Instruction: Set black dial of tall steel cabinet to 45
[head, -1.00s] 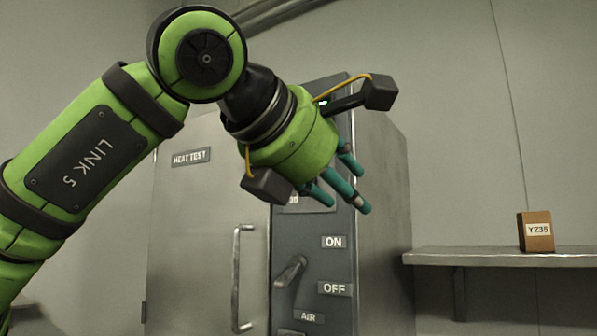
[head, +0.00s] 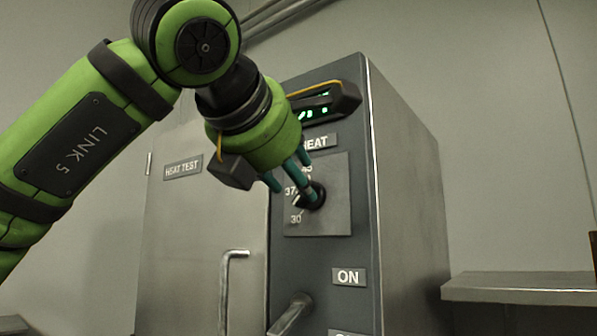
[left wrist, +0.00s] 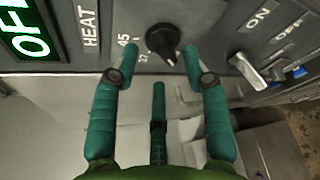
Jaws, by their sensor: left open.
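The black dial (head: 315,196) sits on a grey plate on the front of the tall steel cabinet (head: 410,200), under the HEAT label. The marks 30, 37 and 45 show beside it, partly covered by my fingers. My left gripper (head: 293,182) is open, its teal fingers close in front of the dial. In the left wrist view the dial (left wrist: 162,42) appears between the tips of two spread fingers of the left gripper (left wrist: 160,50), and contact cannot be told. Its pointer is turned away from 45, past the middle mark toward the 30 side. My right gripper is out of view.
A green-lit display (head: 325,106) is above the dial. Below are an ON label (head: 348,277) and a lever handle (head: 290,314). The cabinet door's vertical handle (head: 228,285) is to the left. A wall shelf (head: 520,288) is at the right.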

